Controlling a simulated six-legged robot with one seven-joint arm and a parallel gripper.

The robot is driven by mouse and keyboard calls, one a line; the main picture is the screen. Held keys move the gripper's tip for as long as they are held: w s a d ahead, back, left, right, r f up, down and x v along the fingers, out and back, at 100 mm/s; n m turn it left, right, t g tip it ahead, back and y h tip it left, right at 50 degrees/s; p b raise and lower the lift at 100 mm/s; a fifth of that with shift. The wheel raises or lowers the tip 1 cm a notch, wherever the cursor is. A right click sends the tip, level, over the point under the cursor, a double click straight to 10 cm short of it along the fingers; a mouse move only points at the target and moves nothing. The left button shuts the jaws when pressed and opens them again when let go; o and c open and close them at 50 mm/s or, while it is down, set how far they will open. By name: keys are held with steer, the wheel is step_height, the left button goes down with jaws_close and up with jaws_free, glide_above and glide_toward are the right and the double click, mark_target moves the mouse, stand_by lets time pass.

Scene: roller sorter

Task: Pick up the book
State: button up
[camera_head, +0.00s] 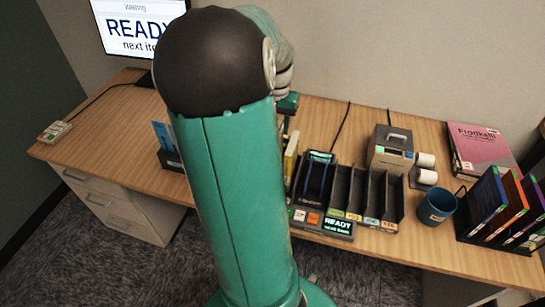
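Several things look like books, and I cannot tell which one the task means. A pink book (482,148) lies flat at the back right of the desk. Several upright books (489,202) with blue, orange and purple covers stand in a dark rack at the right edge. A thin cream upright thing (291,155), perhaps a book, shows just right of my arm, partly hidden. Blue upright things (163,135) stand in a dark holder left of my arm. My large green arm fills the middle and hides the desk behind it. My gripper is hidden behind it.
A dark slotted sorter (363,196) with a "READY" display (338,225) stands right of my arm. A grey device (391,149), white rolls (425,168) and a blue mug (437,206) stand near it. A monitor (139,26) is at the back left. The left desk top is mostly clear.

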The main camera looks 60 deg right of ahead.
step_height(320, 180, down, 6)
steer(key=shift+w+a, duration=0.15)
steer(key=shift+a, duration=0.15)
jaws_close()
